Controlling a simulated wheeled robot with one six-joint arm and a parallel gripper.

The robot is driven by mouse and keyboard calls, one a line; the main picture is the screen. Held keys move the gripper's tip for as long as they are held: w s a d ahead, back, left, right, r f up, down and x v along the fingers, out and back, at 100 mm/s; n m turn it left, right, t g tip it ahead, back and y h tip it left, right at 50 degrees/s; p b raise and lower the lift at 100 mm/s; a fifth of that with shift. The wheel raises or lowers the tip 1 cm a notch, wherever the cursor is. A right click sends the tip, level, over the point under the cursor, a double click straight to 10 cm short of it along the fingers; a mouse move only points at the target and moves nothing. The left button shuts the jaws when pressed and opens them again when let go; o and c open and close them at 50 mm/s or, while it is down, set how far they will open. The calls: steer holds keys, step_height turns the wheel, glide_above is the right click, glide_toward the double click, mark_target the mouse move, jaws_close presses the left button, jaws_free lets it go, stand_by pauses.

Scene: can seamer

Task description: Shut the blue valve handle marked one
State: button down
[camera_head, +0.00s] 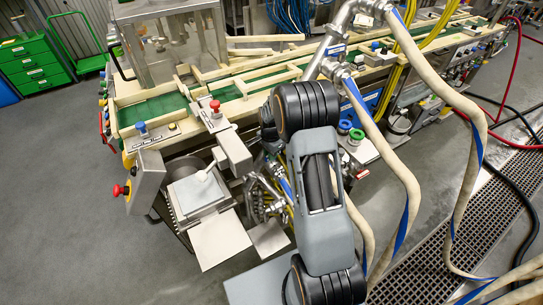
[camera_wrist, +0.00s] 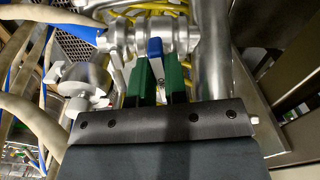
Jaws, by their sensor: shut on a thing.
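The blue valve handle (camera_wrist: 155,47) shows in the wrist view, at the top middle, in front of a steel valve body (camera_wrist: 140,33) on a pipe. My gripper (camera_wrist: 159,72) has green fingers, one on each side of the lower part of the handle, and is shut on it. The handle's upper end sticks out beyond the fingertips. I cannot read any mark on it. In the head view my own arm covers the gripper and the place where it holds the handle.
In the wrist view a thick steel pipe (camera_wrist: 212,50) stands close to the right of the fingers, and a steel fitting (camera_wrist: 80,80) is at the left. In the head view beige hoses (camera_head: 440,95) hang right of my arm. Grey floor (camera_head: 60,190) is clear at the left.

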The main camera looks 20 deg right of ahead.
steer(key=shift+w+m, duration=0.1)
steer(key=shift+m, duration=0.8)
steer(key=c, duration=1.1)
jaws_free()
steer(key=shift+c, duration=0.2)
step_height(320, 180, up, 14)
steer(key=b, duration=0.1)
steer(key=shift+f, duration=0.1)
steer(key=s+a+r+n+t, duration=0.2)
steer(key=s+a+n, duration=0.2)
steer(key=s+n, duration=0.4)
steer(key=s+a+r+n+t, duration=0.1)
steer(key=s+a+n, duration=0.4)
steer(key=s, duration=0.9)
steer(key=r+n, duration=0.1)
steer(key=n, duration=0.2)
steer(key=shift+s+a+n+t, duration=0.25)
steer(key=shift+n+t, duration=0.05)
steer(key=shift+t, duration=0.1)
